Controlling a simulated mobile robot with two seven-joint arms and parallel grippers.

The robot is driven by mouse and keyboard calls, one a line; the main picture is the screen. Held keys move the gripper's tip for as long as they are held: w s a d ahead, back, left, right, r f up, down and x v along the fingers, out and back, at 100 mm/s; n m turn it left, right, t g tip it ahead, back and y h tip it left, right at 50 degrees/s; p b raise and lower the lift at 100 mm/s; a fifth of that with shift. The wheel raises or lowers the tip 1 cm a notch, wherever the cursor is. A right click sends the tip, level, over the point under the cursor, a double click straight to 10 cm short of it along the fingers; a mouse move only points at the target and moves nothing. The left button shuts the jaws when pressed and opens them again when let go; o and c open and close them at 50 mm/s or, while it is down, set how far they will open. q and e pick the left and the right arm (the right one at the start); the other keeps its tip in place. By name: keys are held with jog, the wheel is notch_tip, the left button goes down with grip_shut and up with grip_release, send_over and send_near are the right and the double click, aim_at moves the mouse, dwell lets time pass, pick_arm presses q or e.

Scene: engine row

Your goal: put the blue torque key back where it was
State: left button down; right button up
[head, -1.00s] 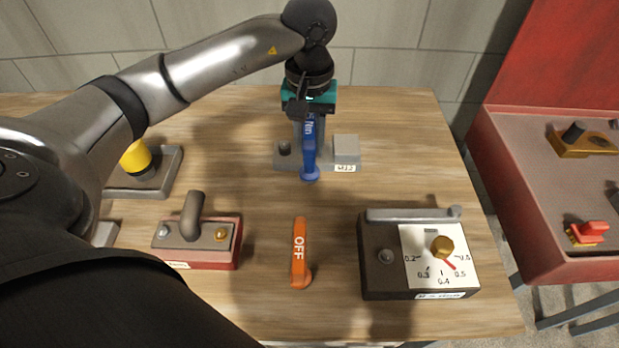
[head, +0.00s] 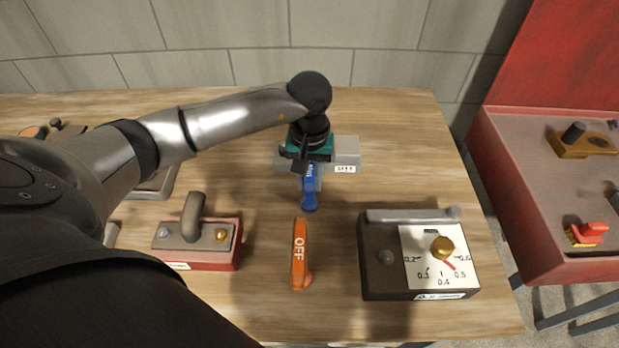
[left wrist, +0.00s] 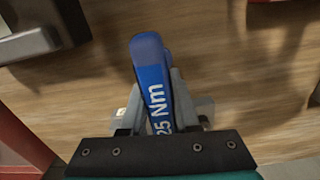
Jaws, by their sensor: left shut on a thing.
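The blue torque key (head: 310,190) is held in my left gripper (head: 306,168), over the table just in front of a grey block with a white label. In the left wrist view the key (left wrist: 151,75), marked "25 Nm", is gripped between the two grey fingers (left wrist: 158,105), with its blue end sticking out past them. The gripper is shut on it. The grey labelled block (head: 347,155) is partly hidden behind my gripper. I cannot tell whether the key touches the table. My right gripper is not in view.
A dark box with a dial (head: 388,275) is at the right, and a red block with a grey handle (head: 222,258) is at the left. A red cabinet (head: 500,200) stands beyond the table's right edge.

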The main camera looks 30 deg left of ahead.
pick_arm(q)
jog(key=shift+f, duration=0.1)
jog(key=c, duration=0.9)
grip_release()
jog(key=shift+o, duration=1.2)
jog(key=shift+r, duration=0.25)
notch_tip(320, 180, up, 12)
jog(key=shift+f+b, duration=0.1)
jog(key=shift+b, duration=0.2)
